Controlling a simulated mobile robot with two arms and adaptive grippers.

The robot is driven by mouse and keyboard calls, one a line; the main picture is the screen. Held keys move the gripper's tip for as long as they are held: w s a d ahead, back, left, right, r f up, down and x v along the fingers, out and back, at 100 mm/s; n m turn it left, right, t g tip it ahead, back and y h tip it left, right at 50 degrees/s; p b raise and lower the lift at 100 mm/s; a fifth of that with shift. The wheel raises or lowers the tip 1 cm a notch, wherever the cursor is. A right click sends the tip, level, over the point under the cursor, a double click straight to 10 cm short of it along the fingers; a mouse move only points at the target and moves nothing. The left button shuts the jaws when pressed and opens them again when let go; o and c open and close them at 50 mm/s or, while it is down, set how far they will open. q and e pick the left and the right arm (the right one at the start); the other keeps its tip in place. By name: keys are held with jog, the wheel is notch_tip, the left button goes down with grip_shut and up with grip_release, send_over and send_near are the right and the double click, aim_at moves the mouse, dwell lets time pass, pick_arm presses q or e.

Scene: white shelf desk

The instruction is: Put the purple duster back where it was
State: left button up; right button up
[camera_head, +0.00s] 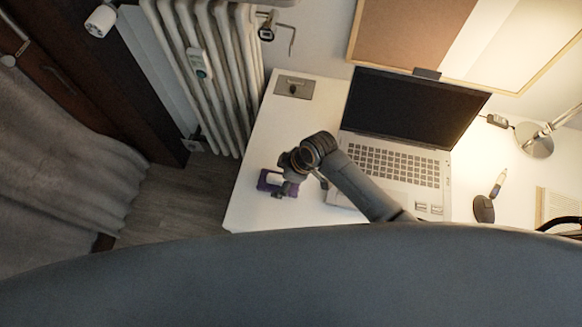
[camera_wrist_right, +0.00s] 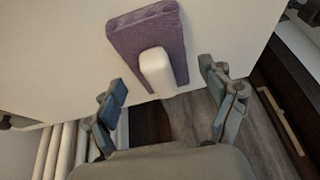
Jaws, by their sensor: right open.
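The purple duster (camera_head: 264,181) lies on the white desk near its left edge, partly hidden by my right gripper in the head view. In the right wrist view the duster (camera_wrist_right: 178,42) shows as a purple block with a white handle (camera_wrist_right: 157,72) on top. My right gripper (camera_head: 283,187) is above and close to the duster. Its fingers (camera_wrist_right: 170,95) are spread apart, with the white handle between and just ahead of them, and they hold nothing. My left gripper is not in view.
The white desk (camera_head: 262,131) holds an open laptop (camera_head: 400,165) right of the duster, with my right arm in front of it. A grey plate (camera_head: 294,87) lies at the back left. A lamp (camera_head: 535,140) and computer mouse (camera_head: 484,209) are at the right. A radiator (camera_head: 215,75) stands beyond the desk's left side.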

jog(key=v, duration=1.1)
jog(key=shift+d, duration=0.15)
jog(key=shift+s+f, duration=0.1)
